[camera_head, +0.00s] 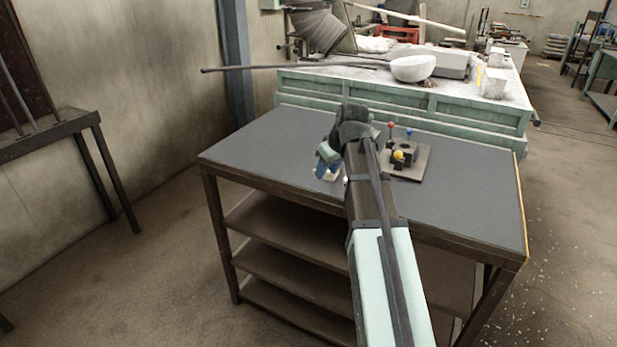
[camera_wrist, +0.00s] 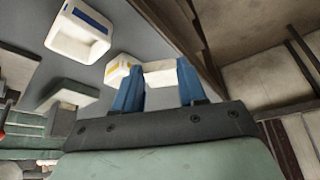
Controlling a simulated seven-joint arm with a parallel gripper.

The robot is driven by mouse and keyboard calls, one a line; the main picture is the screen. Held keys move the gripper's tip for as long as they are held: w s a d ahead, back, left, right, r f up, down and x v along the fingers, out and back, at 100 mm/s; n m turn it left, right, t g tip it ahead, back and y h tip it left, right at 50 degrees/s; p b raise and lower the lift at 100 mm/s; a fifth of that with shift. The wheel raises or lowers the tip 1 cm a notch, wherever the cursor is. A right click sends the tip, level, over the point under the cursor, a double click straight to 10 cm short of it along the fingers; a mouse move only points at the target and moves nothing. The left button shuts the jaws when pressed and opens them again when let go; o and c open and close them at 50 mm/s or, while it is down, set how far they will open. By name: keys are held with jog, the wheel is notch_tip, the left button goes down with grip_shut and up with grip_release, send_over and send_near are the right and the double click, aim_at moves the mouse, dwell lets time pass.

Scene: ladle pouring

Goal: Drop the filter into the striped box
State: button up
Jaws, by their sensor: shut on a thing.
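My gripper (camera_wrist: 159,70) has two blue fingers and is shut on a pale cream block, the filter (camera_wrist: 160,76), in the wrist view. An open white box with a blue stripe (camera_wrist: 77,50) lies up and left of the fingers, apart from them. A smaller white box with an orange-yellow stripe (camera_wrist: 116,70) is close beside the left finger; I cannot tell whether they touch. In the head view my gripper (camera_head: 328,170) is over the grey table, with my arm hiding most of what is around it. The filter cannot be made out clearly there.
The grey table (camera_head: 265,150) has bare room at left and right. A fixture with red, blue and yellow knobs (camera_head: 405,160) stands right of my arm. A grey-green block (camera_wrist: 66,95) shows in the wrist view. Behind is a pale green bench (camera_head: 400,108) with a long-handled ladle (camera_head: 412,68).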

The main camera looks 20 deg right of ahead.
jog(key=d+r+n, duration=0.1)
jog(key=d+n, duration=0.1)
jog(key=d, duration=0.1)
jog(key=d+n+g+y, duration=0.1)
jog(key=d, duration=0.3)
jog(key=d+r+n+y, duration=0.1)
jog(key=d+n, duration=0.1)
jog(key=d, duration=0.2)
jog(key=shift+s+d+r+n, duration=0.15)
jog(key=shift+s+r+n, duration=0.15)
jog(key=shift+f, duration=1.9)
jog(key=shift+d+f, duration=0.1)
jog(key=shift+f, duration=0.25)
jog(key=o, duration=1.3)
jog(key=shift+r, duration=0.1)
